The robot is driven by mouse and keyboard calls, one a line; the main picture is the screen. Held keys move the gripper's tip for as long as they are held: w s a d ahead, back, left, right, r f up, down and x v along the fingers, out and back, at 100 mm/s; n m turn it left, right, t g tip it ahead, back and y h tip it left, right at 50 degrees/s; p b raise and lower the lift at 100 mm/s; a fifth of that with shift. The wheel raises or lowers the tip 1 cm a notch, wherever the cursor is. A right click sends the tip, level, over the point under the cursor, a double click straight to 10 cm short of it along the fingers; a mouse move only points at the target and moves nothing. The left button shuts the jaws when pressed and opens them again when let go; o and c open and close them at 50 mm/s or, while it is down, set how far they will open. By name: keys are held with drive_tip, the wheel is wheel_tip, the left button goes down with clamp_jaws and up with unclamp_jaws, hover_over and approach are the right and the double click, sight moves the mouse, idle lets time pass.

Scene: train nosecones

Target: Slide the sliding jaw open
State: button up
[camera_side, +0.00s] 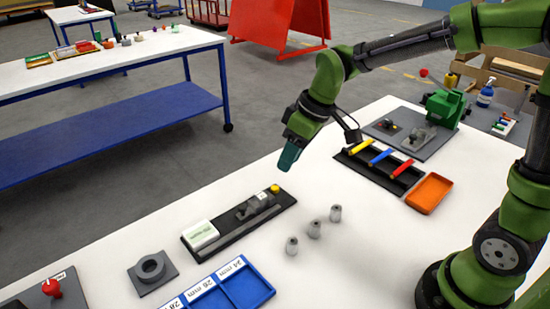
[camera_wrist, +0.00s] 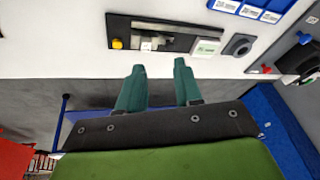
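A black fixture base (camera_side: 228,240) lies on the white table, with a grey jaw block (camera_side: 252,207) on it, a yellow knob (camera_side: 275,188) at its far right end and a white labelled box (camera_side: 200,234) at its near left end. The wrist view also shows the base (camera_wrist: 178,28), the yellow knob (camera_wrist: 117,43) and the white box (camera_wrist: 207,47). I cannot tell how far the jaw stands along its base. My gripper (camera_side: 288,160) hangs in the air above and beyond the knob end, touching nothing. In the wrist view its teal fingers (camera_wrist: 158,70) are apart and empty.
A blue labelled tray (camera_side: 245,288) and a grey ring holder (camera_side: 151,269) are in front. A black tool tray (camera_side: 378,172), an orange tray (camera_side: 429,193) and a green machine (camera_side: 445,108) stand at the back right.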

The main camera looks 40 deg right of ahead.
drive_tip(key=w+a+n, duration=0.2)
drive_tip(key=w+n, duration=0.1)
drive_tip(key=n, duration=0.2)
approach(242, 206)
drive_tip(key=shift+y, duration=0.3)
drive_tip(key=x, duration=0.8)
drive_tip(key=shift+d+f, duration=0.15)
drive_tip(key=shift+d, duration=0.1)
clamp_jaws()
